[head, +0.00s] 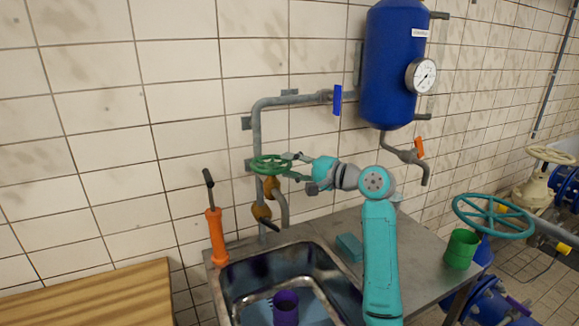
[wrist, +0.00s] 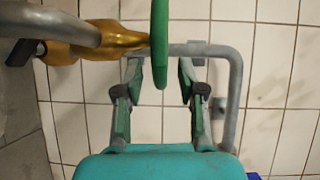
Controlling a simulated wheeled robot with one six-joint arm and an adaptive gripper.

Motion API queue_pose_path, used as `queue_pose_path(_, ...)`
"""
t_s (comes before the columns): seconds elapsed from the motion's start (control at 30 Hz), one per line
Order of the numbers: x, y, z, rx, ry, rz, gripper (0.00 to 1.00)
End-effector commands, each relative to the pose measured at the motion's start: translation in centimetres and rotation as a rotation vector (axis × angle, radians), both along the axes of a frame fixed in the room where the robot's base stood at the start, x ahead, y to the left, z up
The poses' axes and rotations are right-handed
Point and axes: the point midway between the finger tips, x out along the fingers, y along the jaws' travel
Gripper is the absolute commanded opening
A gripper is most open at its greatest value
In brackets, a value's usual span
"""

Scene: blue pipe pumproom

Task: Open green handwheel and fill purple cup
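The green handwheel (head: 270,165) sits on the grey pipe above the sink. My gripper (head: 293,167) is at its right side. In the wrist view, the wheel's green rim (wrist: 160,42) reaches down between the two spread fingers of my gripper (wrist: 159,72), with a gap on each side. The purple cup (head: 286,306) stands upright in the sink (head: 318,257), its lower part cut off by the picture's edge. A brass tap (head: 262,212) with a dark outlet hangs below the wheel, above the sink's back edge; brass fittings (wrist: 112,40) also show in the wrist view.
An orange-handled tool (head: 216,237) stands left of the sink. A teal block (head: 349,247) and a green cup (head: 461,248) are on the counter (head: 410,262). A blue tank (head: 390,65) with a gauge hangs above. A larger teal handwheel (head: 493,216) is at right.

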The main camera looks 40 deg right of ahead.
Motion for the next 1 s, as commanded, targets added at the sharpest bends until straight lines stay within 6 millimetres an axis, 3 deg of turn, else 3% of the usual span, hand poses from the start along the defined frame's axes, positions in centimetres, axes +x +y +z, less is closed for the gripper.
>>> queue_pose_path(0.5, -8.8, -2.7, 0.5, -0.001, 0.001, -0.004, 0.39)
queue_pose_path(0.7, -10.5, -3.2, 0.6, 0.0, 0.001, -0.002, 0.39)
queue_pose_path(1.0, -10.8, -3.2, 0.6, 0.0, 0.001, 0.0, 0.39)
